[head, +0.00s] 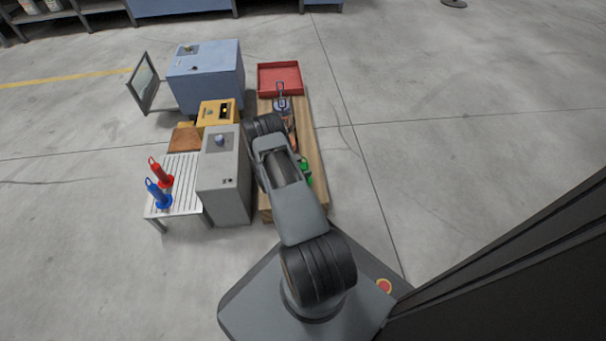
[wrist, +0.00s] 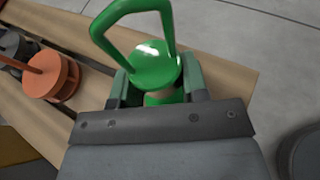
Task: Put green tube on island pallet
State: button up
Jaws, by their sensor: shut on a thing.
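The green tube (wrist: 153,66), with a looped handle on top, is between the two fingers of my gripper (wrist: 160,92) in the wrist view. The gripper is shut on it. In the head view only a small part of the green tube (head: 304,170) shows past the right side of my arm, which hides the gripper. A long wooden pallet (head: 314,150) lies under and beside it; its boards (wrist: 225,78) also show in the wrist view. I cannot tell whether the tube touches the boards.
An orange spool-like piece (wrist: 55,80) is left of the tube on the boards. A red tray (head: 279,77) is at the pallet's far end. A grey cabinet (head: 225,175) stands left of it, beside a slatted table (head: 183,190) with red and blue tubes. Right floor is clear.

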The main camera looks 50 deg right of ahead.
jog(key=shift+f, duration=0.3)
jog(key=shift+f, duration=0.15)
jog(key=o, duration=1.1)
jog(key=shift+c, duration=0.2)
